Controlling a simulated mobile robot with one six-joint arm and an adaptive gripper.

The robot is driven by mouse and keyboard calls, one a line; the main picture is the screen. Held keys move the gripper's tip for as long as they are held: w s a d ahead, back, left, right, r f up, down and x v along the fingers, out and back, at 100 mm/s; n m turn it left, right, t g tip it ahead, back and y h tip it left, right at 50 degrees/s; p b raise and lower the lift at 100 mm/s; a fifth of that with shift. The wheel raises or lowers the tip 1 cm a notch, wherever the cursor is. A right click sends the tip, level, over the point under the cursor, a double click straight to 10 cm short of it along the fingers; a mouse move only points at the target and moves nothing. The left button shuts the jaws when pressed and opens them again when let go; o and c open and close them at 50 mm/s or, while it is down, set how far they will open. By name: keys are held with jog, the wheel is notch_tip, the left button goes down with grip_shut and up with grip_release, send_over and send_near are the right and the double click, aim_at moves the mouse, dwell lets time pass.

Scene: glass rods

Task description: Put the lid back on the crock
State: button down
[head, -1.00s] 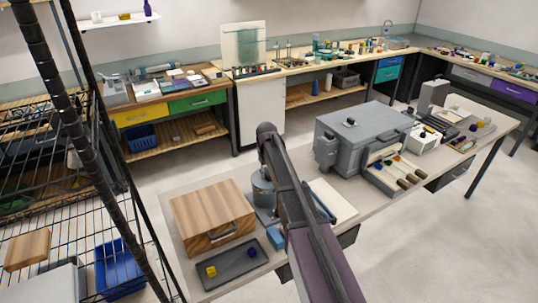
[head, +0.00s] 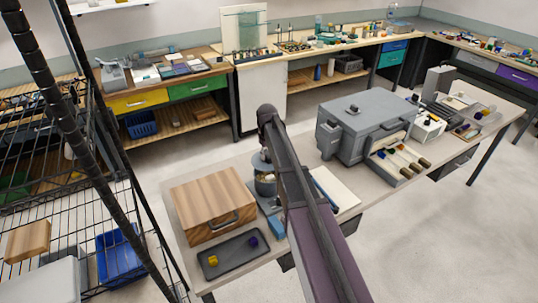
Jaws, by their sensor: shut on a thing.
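The crock (head: 265,187) is a small grey pot on the table, just right of the wooden box and partly behind my arm. Its top looks open, with something pale inside. The lid (head: 259,162), a grey disc, is raised a little above the crock, apart from its rim. My gripper (head: 266,152) is mostly hidden behind my arm, over the lid. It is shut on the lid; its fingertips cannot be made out.
A wooden box (head: 207,203) stands left of the crock. A dark tray (head: 234,259) with a yellow and a purple piece lies in front. A pale board (head: 338,190) lies right of my arm. A grey furnace-like box (head: 365,120) stands farther right.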

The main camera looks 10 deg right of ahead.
aim_at(267, 153)
jog(key=shift+f+b, duration=2.6)
jog(key=shift+f, duration=0.1)
jog(key=shift+s+f+b, duration=0.1)
jog(key=shift+f+b, duration=0.45)
jog(key=shift+f, duration=0.05)
jog(key=c, duration=0.7)
grip_release()
jog(key=shift+r, duration=0.1)
jog(key=shift+r+p, duration=5.45)
jog(key=shift+p, duration=0.05)
jog(key=s+f+m+b, duration=0.1)
jog(key=s+f+b, duration=0.1)
jog(key=s, duration=0.7)
jog(key=s+f+m+b, duration=0.1)
jog(key=s+f+b, duration=0.2)
jog(key=s, duration=0.7)
jog(key=s+f+m+b, duration=0.1)
jog(key=s+f+b, duration=0.2)
jog(key=s, duration=0.7)
jog(key=shift+d+m, duration=0.2)
jog(key=shift+m, duration=0.1)
